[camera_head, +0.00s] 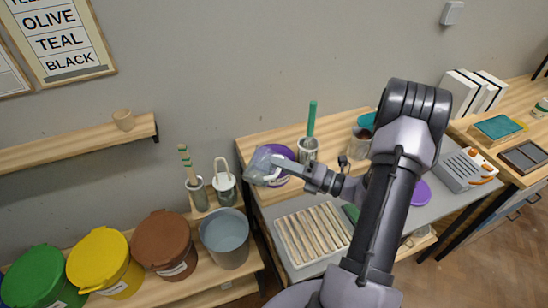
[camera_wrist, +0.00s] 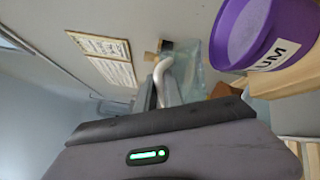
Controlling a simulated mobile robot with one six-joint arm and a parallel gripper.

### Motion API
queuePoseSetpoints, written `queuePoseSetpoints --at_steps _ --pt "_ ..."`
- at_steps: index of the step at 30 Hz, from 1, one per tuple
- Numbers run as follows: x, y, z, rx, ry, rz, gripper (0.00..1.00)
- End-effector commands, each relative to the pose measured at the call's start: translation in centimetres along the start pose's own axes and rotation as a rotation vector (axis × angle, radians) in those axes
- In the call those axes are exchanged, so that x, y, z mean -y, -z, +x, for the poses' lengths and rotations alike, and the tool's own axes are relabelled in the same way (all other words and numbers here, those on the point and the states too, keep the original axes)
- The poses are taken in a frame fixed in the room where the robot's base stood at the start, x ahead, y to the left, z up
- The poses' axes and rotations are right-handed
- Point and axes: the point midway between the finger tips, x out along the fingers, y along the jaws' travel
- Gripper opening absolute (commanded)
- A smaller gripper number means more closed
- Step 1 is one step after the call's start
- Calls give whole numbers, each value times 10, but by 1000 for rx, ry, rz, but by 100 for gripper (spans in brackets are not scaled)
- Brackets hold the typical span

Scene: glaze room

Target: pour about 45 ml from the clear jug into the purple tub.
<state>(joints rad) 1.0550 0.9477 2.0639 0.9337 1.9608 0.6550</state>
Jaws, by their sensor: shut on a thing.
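The clear jug (camera_head: 259,166) is at the left end of the work table, in front of the purple tub (camera_head: 284,151), and partly covers it. My gripper (camera_head: 277,163) is shut on the jug's pale handle (camera_wrist: 163,70). The jug looks tilted in the head view. In the wrist view the clear jug (camera_wrist: 196,70) is partly hidden behind my gripper (camera_wrist: 160,92). The open purple tub (camera_wrist: 240,38) shows there at the upper right, with pale contents and a label ending in "UM". I cannot make out the liquid level or any stream.
A pot with a green-handled tool (camera_head: 308,149) stands just right of the tub. A slatted rack (camera_head: 312,235) lies in front. A grey bucket (camera_head: 227,240) and several coloured lidded buckets stand lower left. A purple lid (camera_head: 421,193) lies right of my arm.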

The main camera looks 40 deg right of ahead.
Motion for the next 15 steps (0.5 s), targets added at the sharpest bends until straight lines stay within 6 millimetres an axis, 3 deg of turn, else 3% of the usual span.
queuePoseSetpoints --at_steps 15 --pt "-4 -9 0 5 -1 108 0"
